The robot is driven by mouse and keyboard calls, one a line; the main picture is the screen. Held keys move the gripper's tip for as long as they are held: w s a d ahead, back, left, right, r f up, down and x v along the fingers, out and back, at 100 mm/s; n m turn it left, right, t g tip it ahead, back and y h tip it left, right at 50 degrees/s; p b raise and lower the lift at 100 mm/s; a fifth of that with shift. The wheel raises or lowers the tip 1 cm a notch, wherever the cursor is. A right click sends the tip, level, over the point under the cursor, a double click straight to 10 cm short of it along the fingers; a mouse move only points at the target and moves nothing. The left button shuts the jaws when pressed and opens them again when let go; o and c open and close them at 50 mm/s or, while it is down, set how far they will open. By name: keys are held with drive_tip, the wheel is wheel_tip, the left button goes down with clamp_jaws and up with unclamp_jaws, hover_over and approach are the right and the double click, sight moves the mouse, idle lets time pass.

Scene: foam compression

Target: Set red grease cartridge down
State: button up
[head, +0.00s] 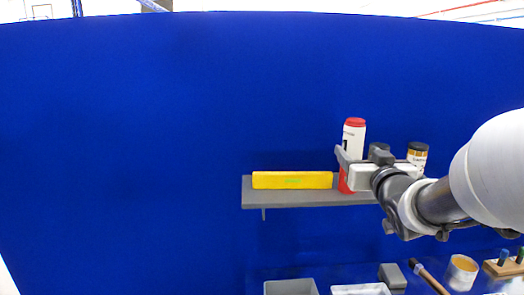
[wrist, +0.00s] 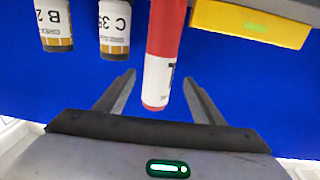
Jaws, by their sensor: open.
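The red grease cartridge (head: 353,138) stands upright on the grey shelf (head: 300,196), with a red cap, a white label and a red lower body. My gripper (head: 350,165) is level with its middle and hides part of it. In the wrist view, which looks upside down, the cartridge (wrist: 163,62) lies between the two open fingers of my gripper (wrist: 159,78). A gap shows on both sides near the fingertips, and neither finger visibly presses on it.
A yellow block (head: 291,180) lies on the shelf left of the cartridge. Two dark-capped labelled cartridges stand to the right, B (wrist: 54,25) and C (wrist: 115,28). Below are a grey bin (head: 290,288), a brush (head: 428,277) and an orange-topped can (head: 462,272).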

drive_tip(key=w, duration=0.3)
drive_tip(key=w+p, duration=0.1)
drive_tip(key=w, duration=0.2)
drive_tip(key=w+p, duration=0.1)
drive_tip(key=w, duration=0.2)
drive_tip(key=shift+w+d+r, duration=0.1)
drive_tip(key=shift+w+d, duration=0.25)
drive_tip(key=shift+d, duration=0.05)
drive_tip(key=c, duration=1.3)
drive_tip(key=shift+r, duration=0.15)
clamp_jaws()
